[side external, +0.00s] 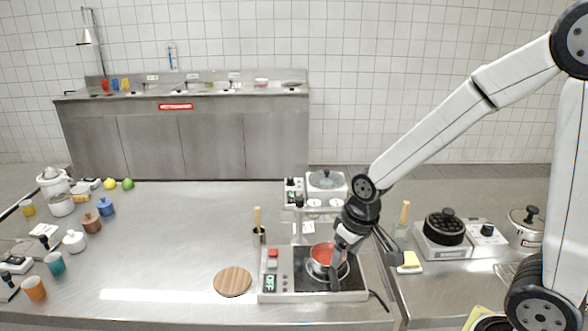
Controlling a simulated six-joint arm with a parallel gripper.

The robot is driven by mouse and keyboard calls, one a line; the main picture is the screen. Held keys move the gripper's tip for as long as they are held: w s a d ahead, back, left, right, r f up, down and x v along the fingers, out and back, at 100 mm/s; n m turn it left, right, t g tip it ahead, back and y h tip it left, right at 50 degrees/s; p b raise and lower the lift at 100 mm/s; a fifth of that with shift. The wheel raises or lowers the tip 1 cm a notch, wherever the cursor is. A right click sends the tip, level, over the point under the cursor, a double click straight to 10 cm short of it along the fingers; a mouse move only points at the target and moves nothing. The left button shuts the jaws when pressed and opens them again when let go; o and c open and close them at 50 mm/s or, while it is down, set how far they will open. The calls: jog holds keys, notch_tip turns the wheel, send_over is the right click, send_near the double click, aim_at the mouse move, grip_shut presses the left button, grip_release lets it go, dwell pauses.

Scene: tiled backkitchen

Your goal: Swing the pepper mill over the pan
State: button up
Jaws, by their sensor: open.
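A small red-topped pan (322,254) sits on the hot plate unit (284,284) at the front middle. My gripper (338,264) points down at the pan's right side and covers part of it. Its jaws are open, though the fingers are small and dark against the plate. I cannot tell whether they touch the pan. No pepper mill can be made out for certain. A tall wooden-topped piece stands in a dark cup (259,236) left of the hot plate, and another wooden-topped piece (405,212) stands to the right; either is too small to identify.
A round wooden board (233,281) lies left of the hot plate. Behind it stands a white appliance with a grey lid (326,179). To the right are a black pot (445,226) on a burner and a lidded steel pot (525,226). The table's middle left is clear.

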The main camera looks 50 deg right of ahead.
jog(key=w+d+r+m+g, duration=0.1)
jog(key=w+d+r, duration=0.1)
jog(key=w, duration=0.4)
jog(key=w+d+r+m, duration=0.1)
jog(key=w+r+m, duration=0.1)
jog(key=w, duration=0.3)
notch_tip(320, 180, up, 4)
jog(key=r+m+g, duration=0.1)
jog(key=m, duration=0.2)
send_over(299, 198)
jog(key=shift+s+a+f, duration=0.15)
jog(key=shift+s+f, duration=0.1)
jog(key=shift+s, duration=0.1)
jog(key=shift+w+d+r, duration=0.25)
jog(key=shift+w, duration=0.1)
jog(key=shift+f, duration=0.1)
jog(key=shift+f, duration=3.85)
grip_shut()
